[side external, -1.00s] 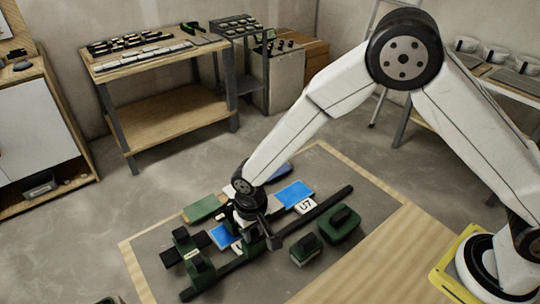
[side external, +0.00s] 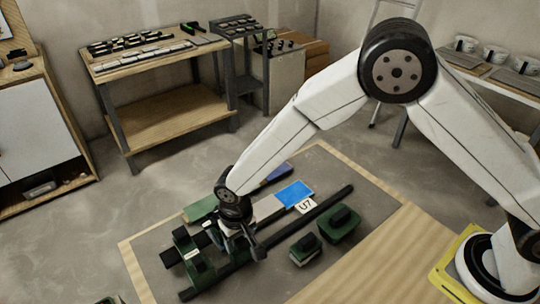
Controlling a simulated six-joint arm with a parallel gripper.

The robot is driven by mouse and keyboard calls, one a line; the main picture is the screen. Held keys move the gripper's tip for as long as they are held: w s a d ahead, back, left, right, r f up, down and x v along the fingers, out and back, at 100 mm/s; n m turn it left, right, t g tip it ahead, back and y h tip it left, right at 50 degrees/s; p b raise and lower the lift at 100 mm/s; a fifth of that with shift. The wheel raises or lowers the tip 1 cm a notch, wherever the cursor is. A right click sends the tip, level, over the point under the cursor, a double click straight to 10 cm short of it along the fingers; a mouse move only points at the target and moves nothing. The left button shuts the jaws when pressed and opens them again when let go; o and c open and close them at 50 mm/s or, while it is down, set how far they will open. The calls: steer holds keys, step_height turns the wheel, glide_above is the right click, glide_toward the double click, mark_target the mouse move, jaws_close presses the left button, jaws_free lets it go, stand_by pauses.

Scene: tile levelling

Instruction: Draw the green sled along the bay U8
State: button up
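My gripper (side external: 236,232) is low over the left part of the work area, at the dark rail. A green piece (side external: 241,248), which looks like the green sled, is directly under and beside it. My wrist covers much of this piece, and the fingers cannot be made out. Left of it, a green frame with black blocks and a small pale label (side external: 194,254) stands across the left end of the bay. No U8 marking is readable.
A long dark rail (side external: 320,207) runs from lower left to upper right. Two green blocks with black tops, a larger one (side external: 340,226) and a smaller one (side external: 305,250), sit in front of it. A green slab (side external: 200,209) lies behind. The mat's right side is clear.

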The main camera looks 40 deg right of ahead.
stand_by(0.3)
steer(key=shift+r, duration=3.45)
steer(key=shift+d, duration=0.15)
steer(key=s+d+r+t, duration=0.1)
steer(key=s+d+r, duration=0.15)
steer(key=d, duration=0.55)
steer(key=s+d+r, duration=0.1)
steer(key=d+r, duration=0.2)
steer(key=d, duration=0.5)
steer(key=s+d+r+t, duration=0.1)
steer(key=s+d, duration=0.7)
steer(key=d, duration=0.2)
steer(key=shift+s+t, duration=0.15)
steer(key=shift+t, duration=0.15)
